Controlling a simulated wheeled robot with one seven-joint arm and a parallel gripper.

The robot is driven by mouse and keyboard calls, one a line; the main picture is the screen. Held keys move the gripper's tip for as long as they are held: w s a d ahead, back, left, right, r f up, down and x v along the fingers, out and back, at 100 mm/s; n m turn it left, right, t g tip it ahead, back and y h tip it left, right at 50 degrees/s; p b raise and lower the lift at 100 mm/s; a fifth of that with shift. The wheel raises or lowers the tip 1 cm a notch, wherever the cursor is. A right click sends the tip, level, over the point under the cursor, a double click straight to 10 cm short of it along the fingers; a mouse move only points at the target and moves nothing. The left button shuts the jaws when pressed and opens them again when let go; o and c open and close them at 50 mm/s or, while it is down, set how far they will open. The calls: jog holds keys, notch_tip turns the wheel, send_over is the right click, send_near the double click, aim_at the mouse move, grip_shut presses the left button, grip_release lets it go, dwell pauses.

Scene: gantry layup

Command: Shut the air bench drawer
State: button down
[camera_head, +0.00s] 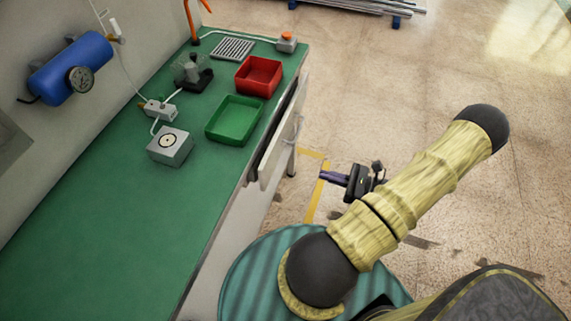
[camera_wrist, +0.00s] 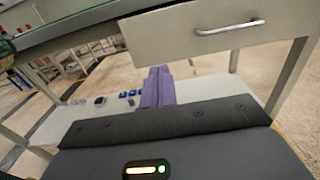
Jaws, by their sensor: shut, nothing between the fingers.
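The air bench drawer (camera_head: 272,160) stands partly out from the bench's right edge, with a dark gap between its pale front and the green top. Its front also shows at the top of the wrist view (camera_wrist: 180,35), with a metal bar handle (camera_wrist: 229,28) on it. The handle also shows in the head view (camera_head: 297,129). My gripper (camera_head: 324,176) is to the right of the drawer front, apart from it. Its purple fingers (camera_wrist: 158,74) are shut together and empty, below and left of the handle in the wrist view.
The green bench top (camera_head: 90,230) carries a red bin (camera_head: 259,76), a green tray (camera_head: 234,119) and a grey box (camera_head: 170,146). A bench leg (camera_wrist: 290,75) stands at the right of the wrist view. A lower shelf (camera_wrist: 215,88) holds small blue parts. Floor right of the bench is open.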

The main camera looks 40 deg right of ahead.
aim_at(274, 160)
jog(key=shift+w+a, duration=0.1)
jog(key=p+x, duration=0.1)
jog(key=x, duration=1.2)
jog(key=shift+w+a, duration=0.3)
jog(key=shift+w, duration=0.1)
